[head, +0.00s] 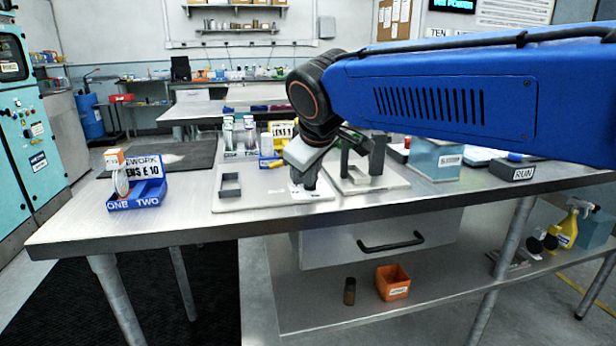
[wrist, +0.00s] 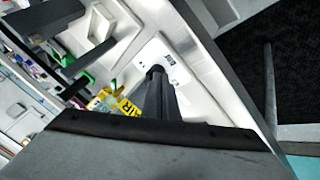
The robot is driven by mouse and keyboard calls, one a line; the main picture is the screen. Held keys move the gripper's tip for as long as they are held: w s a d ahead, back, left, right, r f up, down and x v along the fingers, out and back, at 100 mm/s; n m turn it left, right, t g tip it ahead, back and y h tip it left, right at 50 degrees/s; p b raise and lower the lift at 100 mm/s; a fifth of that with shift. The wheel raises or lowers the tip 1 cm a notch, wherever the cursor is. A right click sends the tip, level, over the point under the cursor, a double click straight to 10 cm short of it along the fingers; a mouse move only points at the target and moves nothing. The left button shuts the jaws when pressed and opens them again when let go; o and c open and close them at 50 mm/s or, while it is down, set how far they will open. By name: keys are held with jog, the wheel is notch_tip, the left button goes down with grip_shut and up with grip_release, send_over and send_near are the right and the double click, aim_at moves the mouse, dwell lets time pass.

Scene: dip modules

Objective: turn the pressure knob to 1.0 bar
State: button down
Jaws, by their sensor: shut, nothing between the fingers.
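A small white label plate (head: 303,193) with dark print lies on the pale board (head: 240,203) on the bench. It also shows in the wrist view (wrist: 172,60). My gripper (head: 306,186) points down over this plate, its fingers shut and empty. In the wrist view its dark fingertips (wrist: 156,74) end at the plate's middle. I cannot make out the pressure knob apart from the fingers. It may be hidden by them, and I cannot tell whether they touch it. The print and any pointer setting are too small to read.
A second board (head: 395,185) with dark upright blocks stands just right of my gripper. A blue tray (head: 137,200) stands at the bench's left. The bench's front left is clear.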

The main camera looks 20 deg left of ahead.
jog(key=shift+w+d, duration=0.35)
jog(key=shift+w, duration=0.15)
jog(key=shift+r, duration=0.1)
dwell(0.3)
